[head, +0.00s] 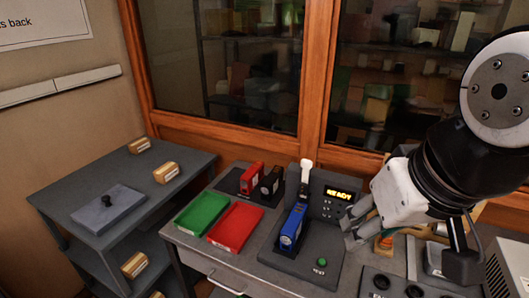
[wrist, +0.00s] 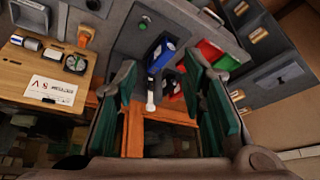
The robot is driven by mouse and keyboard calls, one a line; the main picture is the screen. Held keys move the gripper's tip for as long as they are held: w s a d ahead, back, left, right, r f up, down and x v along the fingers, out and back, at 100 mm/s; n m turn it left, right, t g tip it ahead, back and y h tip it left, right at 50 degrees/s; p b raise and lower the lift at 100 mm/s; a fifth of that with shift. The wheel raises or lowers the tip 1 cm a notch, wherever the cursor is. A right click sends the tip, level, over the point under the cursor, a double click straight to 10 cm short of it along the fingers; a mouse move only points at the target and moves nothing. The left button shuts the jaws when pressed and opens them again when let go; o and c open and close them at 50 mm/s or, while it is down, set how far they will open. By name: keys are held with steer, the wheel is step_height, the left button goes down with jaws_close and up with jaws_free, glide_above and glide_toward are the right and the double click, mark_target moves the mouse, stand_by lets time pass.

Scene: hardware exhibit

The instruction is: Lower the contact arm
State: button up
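The test station (head: 325,240) is a dark grey fixture with a lit "READY" display (head: 338,195) and a green button (head: 322,262). A blue device (head: 291,228) lies in it. The contact arm appears to be the dark lever with a white tip (head: 306,170), standing upright behind the device. In the wrist view the white tip (wrist: 150,102) and blue device (wrist: 160,56) show between my fingers' lines of sight. My gripper (head: 358,222) is open and empty, to the right of the station and apart from the lever; its spread fingers also show in the wrist view (wrist: 160,68).
A green tray (head: 202,214) and a red tray (head: 235,228) lie left of the station. Red and black devices (head: 262,181) stand behind them. A wooden board with a card (wrist: 50,90) lies on the station's other side. Glass cabinets (head: 230,60) close off the back.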

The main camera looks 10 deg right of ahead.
steer(key=w+a+f+m+g+y+b, duration=0.2)
steer(key=w+f+m+g+y+b, duration=0.1)
steer(key=w+f+m+y+b, duration=0.25)
steer(key=m+t+y+b, duration=0.8)
steer(key=m+y+b, duration=0.25)
steer(key=m, duration=0.85)
glide_toward(306, 166)
steer(key=shift+n+h, duration=0.25)
steer(key=shift+h, duration=0.25)
steer(key=x, duration=0.6)
steer(key=r+b+x, duration=0.1)
steer(key=x, duration=0.3)
steer(key=shift+w+d+r, duration=0.1)
steer(key=shift+w+d, duration=0.05)
steer(key=shift+w, duration=0.2)
jaws_close()
